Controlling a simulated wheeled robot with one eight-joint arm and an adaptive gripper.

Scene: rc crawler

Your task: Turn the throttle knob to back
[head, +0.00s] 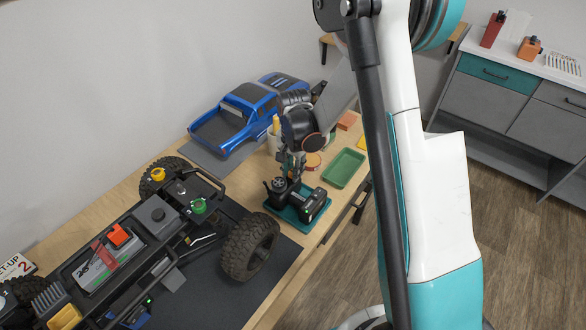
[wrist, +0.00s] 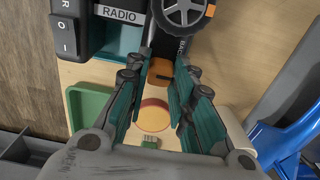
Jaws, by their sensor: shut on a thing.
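The radio unit (head: 314,206) sits on a teal base on the workbench in the head view. A dark mark crosses the knob. White lettering beside it is partly hidden by a finger, so I cannot read its setting surely.
A green tray (head: 344,167) stands close right of the radio. The crawler chassis (head: 150,225) lies left, with a large tyre (head: 250,247) near the radio. A blue truck body (head: 240,115) stands behind. A rocker switch (wrist: 66,25) sits beside the RADIO label.

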